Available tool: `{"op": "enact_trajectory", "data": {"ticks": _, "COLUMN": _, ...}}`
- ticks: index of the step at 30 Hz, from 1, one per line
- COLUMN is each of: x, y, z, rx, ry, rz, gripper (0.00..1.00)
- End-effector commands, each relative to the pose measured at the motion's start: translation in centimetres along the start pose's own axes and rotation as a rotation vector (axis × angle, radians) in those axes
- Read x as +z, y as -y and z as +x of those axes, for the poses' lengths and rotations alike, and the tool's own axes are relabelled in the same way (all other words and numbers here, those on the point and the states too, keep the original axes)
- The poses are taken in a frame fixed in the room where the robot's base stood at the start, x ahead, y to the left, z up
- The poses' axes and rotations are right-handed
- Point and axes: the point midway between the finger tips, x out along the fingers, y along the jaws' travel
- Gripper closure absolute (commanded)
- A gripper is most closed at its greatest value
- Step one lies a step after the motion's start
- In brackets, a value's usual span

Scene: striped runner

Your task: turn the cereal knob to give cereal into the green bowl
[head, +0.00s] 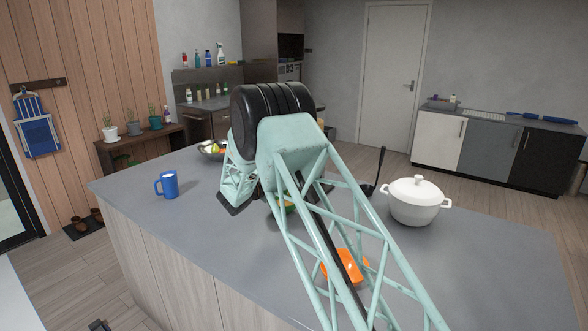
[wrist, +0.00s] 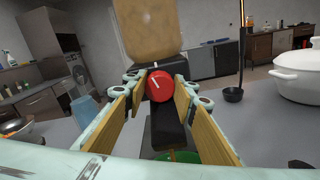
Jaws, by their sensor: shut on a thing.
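The cereal dispenser shows in the wrist view, with its tan, filled container (wrist: 152,35) at the top and a dark stand below. Its round red knob (wrist: 158,86) faces me and carries a slanted white mark. My gripper (wrist: 161,84) is shut on the red knob, one finger on each side. In the head view only a bit of the green bowl (head: 287,206) shows behind my arm, which hides the knob and most of the dispenser.
A white lidded pot (head: 413,202) and a black ladle (head: 370,187) are to the right on the grey counter (head: 490,250). An orange object (head: 341,268) lies partly behind my arm. A blue mug (head: 168,186) stands at the left. The counter's right end is clear.

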Motion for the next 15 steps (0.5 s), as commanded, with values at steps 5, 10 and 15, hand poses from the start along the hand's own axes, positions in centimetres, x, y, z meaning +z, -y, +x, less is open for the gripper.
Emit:
{"op": "enact_trajectory", "data": {"ticks": 5, "x": -0.03, "y": 0.03, "z": 0.0, "rx": 0.0, "ry": 0.0, "rz": 0.039, "gripper": 0.85}}
{"op": "enact_trajectory", "data": {"ticks": 10, "x": 0.03, "y": 0.02, "z": 0.0, "rx": 0.0, "ry": 0.0, "rz": 0.053, "gripper": 0.85}}
{"op": "enact_trajectory", "data": {"ticks": 15, "x": 0.06, "y": 0.0, "z": 0.0, "rx": 0.0, "ry": 0.0, "rz": 0.053, "gripper": 0.85}}
